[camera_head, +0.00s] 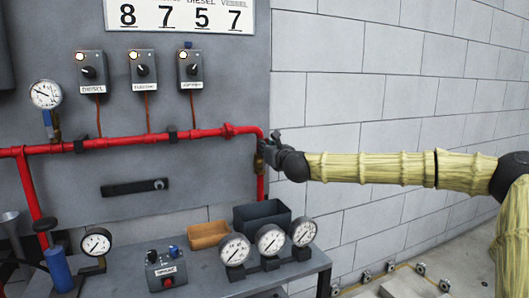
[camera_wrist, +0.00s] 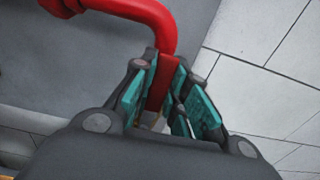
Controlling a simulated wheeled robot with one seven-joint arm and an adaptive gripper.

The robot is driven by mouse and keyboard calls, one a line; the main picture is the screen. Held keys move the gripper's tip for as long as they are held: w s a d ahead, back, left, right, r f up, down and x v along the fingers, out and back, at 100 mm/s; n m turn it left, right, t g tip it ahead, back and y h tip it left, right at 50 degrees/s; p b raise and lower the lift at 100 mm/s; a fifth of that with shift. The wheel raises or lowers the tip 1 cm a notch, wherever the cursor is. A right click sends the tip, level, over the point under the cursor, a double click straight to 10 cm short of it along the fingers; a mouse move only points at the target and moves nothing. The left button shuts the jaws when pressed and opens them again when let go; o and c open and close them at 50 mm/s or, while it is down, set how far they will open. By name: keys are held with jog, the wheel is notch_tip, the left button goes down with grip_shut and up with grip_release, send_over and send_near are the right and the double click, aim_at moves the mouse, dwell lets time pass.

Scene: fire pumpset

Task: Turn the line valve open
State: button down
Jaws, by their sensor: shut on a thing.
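The line valve (camera_head: 259,165) sits on the vertical drop of the red pipe, just below the elbow at the panel's right edge. It is small and mostly hidden by my gripper (camera_head: 268,145), which reaches in from the right. In the wrist view my gripper (camera_wrist: 163,75) has its teal-padded fingers closed around a narrow red part (camera_wrist: 160,82) just below the red pipe's elbow (camera_wrist: 160,22). A pale brassy bit (camera_wrist: 148,121) shows beneath it. The valve's exact angle is hidden.
The red pipe (camera_head: 110,142) runs left along the grey panel, under three switch boxes (camera_head: 141,68). Below stands a bench with dark bin (camera_head: 262,214), orange tray (camera_head: 208,234), gauges (camera_head: 270,241) and control box (camera_head: 166,270). The block wall (camera_head: 360,80) is bare at right.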

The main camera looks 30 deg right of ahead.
jog(key=shift+d, duration=0.1)
jog(key=c, duration=1.4)
grip_release()
jog(key=shift+d, duration=0.1)
jog(key=shift+s, duration=0.1)
jog(key=shift+s, duration=0.1)
jog(key=s, duration=0.7)
jog(key=s+a, duration=0.1)
jog(key=s, duration=0.3)
jog(key=shift+s, duration=0.35)
